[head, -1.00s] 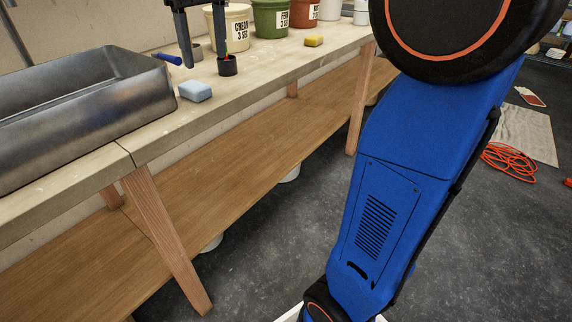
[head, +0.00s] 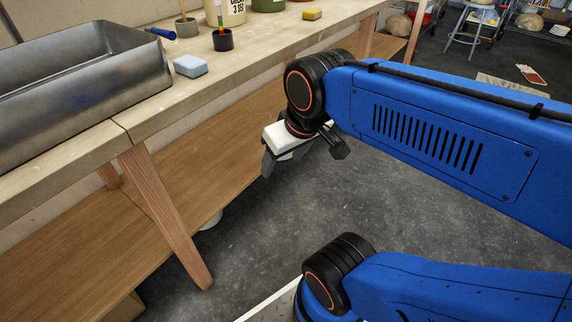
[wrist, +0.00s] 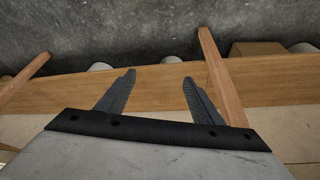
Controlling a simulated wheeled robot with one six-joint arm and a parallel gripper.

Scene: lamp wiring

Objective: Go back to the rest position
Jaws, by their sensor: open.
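My gripper (head: 303,160) hangs in front of the workbench in the head view, over the floor and clear of the bench top. Its two dark fingers point downward, spread apart, with nothing seen between them. In the wrist view my gripper (wrist: 160,78) shows both fingers apart and empty, with the bench's wooden lower shelf and the floor beyond. My blue arm is folded across the right of the head view.
The workbench (head: 128,121) runs along the left. The wooden lower shelf (head: 130,215) lies below. Grey floor (head: 255,225) is open in front.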

